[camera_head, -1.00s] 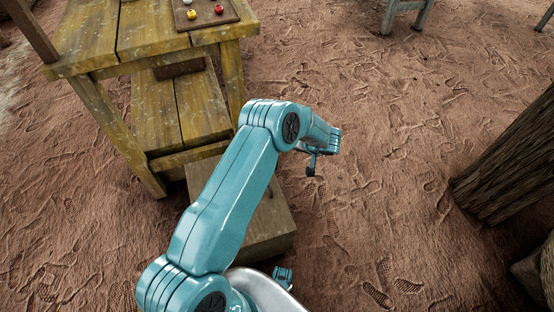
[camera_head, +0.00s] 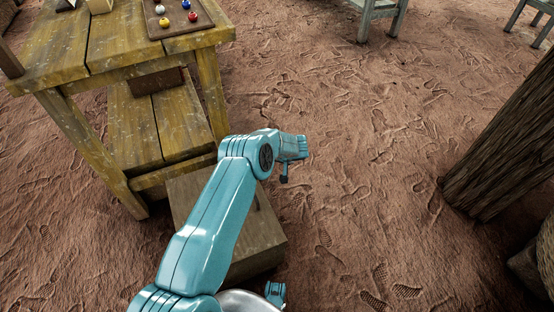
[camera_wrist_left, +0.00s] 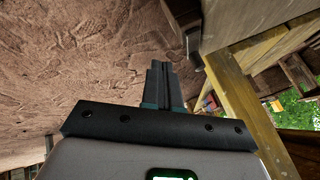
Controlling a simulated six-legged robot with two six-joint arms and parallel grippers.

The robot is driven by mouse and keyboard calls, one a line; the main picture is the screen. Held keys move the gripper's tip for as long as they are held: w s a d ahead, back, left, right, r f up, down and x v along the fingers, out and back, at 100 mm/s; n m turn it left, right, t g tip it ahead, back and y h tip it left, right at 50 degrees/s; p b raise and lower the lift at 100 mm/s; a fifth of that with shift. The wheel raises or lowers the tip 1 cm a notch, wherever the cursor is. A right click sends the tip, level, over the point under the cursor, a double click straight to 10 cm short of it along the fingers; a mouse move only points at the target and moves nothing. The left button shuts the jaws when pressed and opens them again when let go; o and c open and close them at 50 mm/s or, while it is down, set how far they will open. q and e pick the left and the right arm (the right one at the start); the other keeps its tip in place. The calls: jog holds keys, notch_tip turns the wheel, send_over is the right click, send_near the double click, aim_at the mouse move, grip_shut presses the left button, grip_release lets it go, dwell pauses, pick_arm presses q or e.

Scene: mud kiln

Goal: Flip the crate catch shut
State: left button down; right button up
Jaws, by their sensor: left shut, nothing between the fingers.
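A wooden crate (camera_head: 258,238) sits on the ground beside the yellow workbench in the head view, partly hidden behind my left arm. I cannot make out its catch in the head view. In the left wrist view, my left gripper (camera_wrist_left: 163,68) is shut and empty, its dark fingers together. A dark grey-brown wooden piece (camera_wrist_left: 186,14) lies just beyond the fingertips; I cannot tell whether it belongs to the crate. In the head view, the end of my left arm is above bare ground, right of the crate, and its fingers are not clear.
The yellow wooden workbench (camera_head: 65,62) stands at upper left, with a board of coloured balls (camera_head: 178,22) on top and a low shelf (camera_head: 180,120). A thick trunk-like post (camera_head: 505,150) is at right. A blue-grey stool (camera_head: 375,12) stands at the back. Trodden ground between them is clear.

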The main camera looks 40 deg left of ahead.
pick_arm(q)
jog(key=shift+s+a+f, duration=0.1)
jog(key=shift+s+a, duration=0.2)
jog(key=shift+a, duration=0.35)
jog(key=shift+s+a+r, duration=0.1)
jog(key=shift+s+a, duration=0.2)
jog(key=shift+a, duration=0.3)
jog(key=shift+s+a+f, duration=0.1)
jog(key=shift+s+a, duration=0.2)
jog(key=shift+a, duration=0.35)
pick_arm(e)
jog(key=shift+w+d+f, duration=0.1)
jog(key=shift+d+f, duration=0.05)
jog(key=shift+f, duration=0.3)
jog(key=shift+w, duration=0.1)
jog(key=shift+w+a, duration=0.2)
jog(key=shift+w, duration=0.15)
jog(key=shift+w, duration=0.1)
